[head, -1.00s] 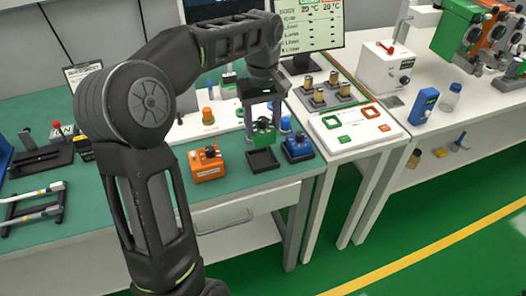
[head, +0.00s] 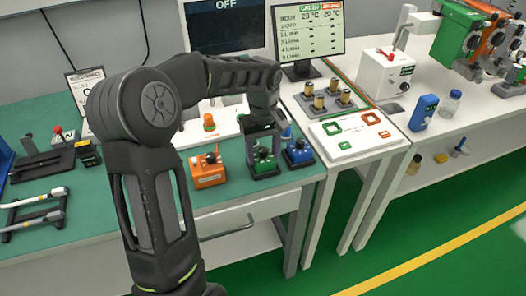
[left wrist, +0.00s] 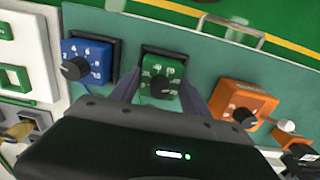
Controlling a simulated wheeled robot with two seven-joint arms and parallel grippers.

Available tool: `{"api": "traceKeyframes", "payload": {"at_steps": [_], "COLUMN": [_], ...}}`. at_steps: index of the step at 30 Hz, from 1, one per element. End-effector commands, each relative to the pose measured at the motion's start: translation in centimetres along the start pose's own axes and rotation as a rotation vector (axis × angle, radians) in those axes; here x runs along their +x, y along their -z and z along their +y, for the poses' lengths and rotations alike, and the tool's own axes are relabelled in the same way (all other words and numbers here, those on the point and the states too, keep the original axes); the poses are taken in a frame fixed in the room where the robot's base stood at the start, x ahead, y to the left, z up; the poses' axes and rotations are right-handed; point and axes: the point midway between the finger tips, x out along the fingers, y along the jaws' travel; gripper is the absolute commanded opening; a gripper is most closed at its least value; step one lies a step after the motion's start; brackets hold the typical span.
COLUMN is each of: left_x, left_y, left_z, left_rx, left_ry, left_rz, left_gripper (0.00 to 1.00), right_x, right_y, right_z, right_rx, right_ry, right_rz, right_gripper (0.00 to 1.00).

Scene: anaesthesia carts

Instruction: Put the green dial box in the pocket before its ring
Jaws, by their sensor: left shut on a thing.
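The green dial box (head: 264,163) has a dark knob and white marks. My left gripper (head: 262,147) is shut on it, with the fingers on two opposite sides. The box is at the black square pocket (head: 265,176), between the orange and blue boxes; I cannot tell if it rests fully on the bottom. In the left wrist view the green dial box (left wrist: 160,72) shows upright between the fingers of my left gripper (left wrist: 160,95), with the dark pocket rim (left wrist: 161,49) along its far edge. My right gripper is not in view.
The orange box (head: 208,170) stands left of the pocket and the blue dial box (head: 298,152) close on its right. A white board with green and orange square outlines (head: 352,131) lies on the right bench.

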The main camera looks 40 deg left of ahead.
Motion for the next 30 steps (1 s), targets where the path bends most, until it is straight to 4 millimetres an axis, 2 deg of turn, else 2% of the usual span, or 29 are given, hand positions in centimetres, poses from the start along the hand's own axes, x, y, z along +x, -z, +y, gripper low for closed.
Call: {"api": "traceKeyframes", "payload": {"at_steps": [10, 11, 18, 30], "left_x": [0.25, 0.25, 0.20, -0.49], "left_y": [0.05, 0.03, 0.03, 0.07], "left_z": [0.05, 0.01, 0.00, 0.04], "left_rx": [0.000, 0.000, 0.000, -0.001], "left_ry": [-0.002, -0.001, 0.000, -0.001], "left_rz": [0.003, 0.001, 0.001, 0.003], "left_gripper": [0.00, 0.56, 0.75, 0.76], "right_x": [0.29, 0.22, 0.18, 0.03], "right_y": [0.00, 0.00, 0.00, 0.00], "right_z": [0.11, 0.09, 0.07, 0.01], "right_rx": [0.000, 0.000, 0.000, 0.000], "right_ry": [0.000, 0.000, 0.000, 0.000], "right_rz": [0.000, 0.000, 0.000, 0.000], "right_gripper": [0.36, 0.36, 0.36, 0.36]}}
